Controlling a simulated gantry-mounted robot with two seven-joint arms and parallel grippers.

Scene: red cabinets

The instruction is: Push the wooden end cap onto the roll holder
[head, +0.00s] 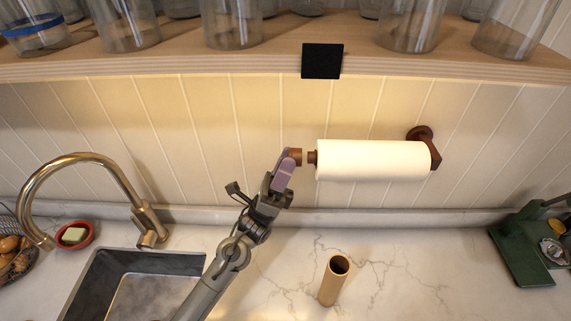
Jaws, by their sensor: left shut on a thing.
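A white paper roll (373,160) sits on the roll holder (434,152), which is fixed to the wall at its right end. The holder's brown rod tip (311,157) sticks out at the roll's left end. My left gripper (285,170) is shut on the wooden end cap (295,156), a small brown piece. The cap is just left of the rod tip and roughly in line with it. A small gap seems to show between them. The gripper fingers hide part of the cap. My right gripper is not in view.
A cardboard tube (334,280) stands upright on the marble counter (420,280) below the roll. A sink (150,290) and a curved tap (85,165) are at left. A wooden shelf (190,62) with several glass jars is above. A green object (522,248) lies at right.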

